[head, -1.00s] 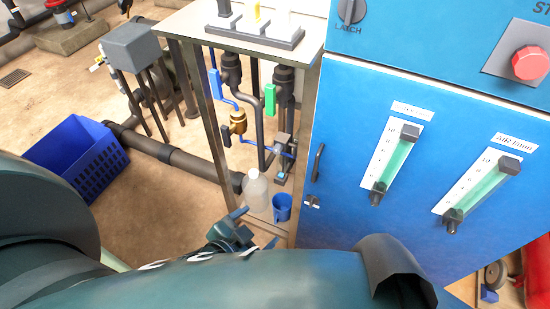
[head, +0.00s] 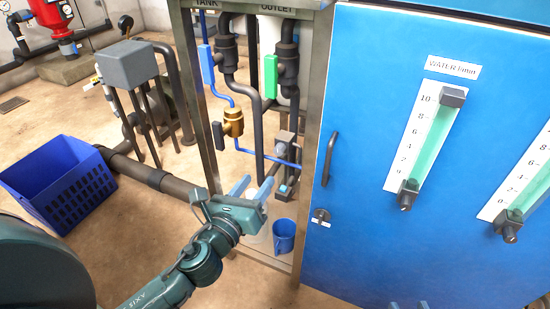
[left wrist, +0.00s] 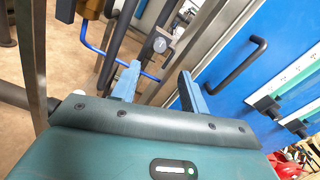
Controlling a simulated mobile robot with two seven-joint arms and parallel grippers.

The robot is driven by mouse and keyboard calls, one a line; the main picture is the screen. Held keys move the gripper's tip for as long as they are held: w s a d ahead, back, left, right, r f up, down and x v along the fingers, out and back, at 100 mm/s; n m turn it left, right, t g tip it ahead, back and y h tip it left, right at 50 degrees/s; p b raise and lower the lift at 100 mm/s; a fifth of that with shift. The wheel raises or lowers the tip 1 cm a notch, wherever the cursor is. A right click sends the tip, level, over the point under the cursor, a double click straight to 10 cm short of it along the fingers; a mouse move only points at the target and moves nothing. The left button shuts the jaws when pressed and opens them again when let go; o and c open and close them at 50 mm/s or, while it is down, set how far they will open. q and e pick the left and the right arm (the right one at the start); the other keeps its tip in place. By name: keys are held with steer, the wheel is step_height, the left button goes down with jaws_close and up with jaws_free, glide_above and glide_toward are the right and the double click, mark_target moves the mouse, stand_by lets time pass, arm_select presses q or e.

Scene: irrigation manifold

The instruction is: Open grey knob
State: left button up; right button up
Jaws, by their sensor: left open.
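A small grey knob (head: 284,138) sits low on the pipework inside the open metal frame; in the left wrist view its round light-grey face (left wrist: 160,45) shows beyond the fingertips. My left gripper (head: 256,186) is open and empty, in front of the frame, lower and to the left of the knob in the head view. In the left wrist view its two fingers (left wrist: 159,74) stand apart, with the knob above the gap and not touched. Two light-blue tips, apparently my right gripper (head: 407,304), just show at the bottom edge of the head view.
A brass valve (head: 233,122) with a dark handle, a blue lever (head: 207,64) and a green lever (head: 270,77) are on nearby pipes. A blue cup (head: 284,236) stands below. The blue cabinet (head: 350,170) with a dark handle (head: 329,158) borders the frame's right side.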

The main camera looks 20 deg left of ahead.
mark_target(278, 153)
arm_select(q)
steer(key=w, duration=1)
steer(key=shift+w+d, duration=0.3)
steer(key=shift+d, duration=0.1)
steer(key=shift+c, duration=0.3)
jaws_close()
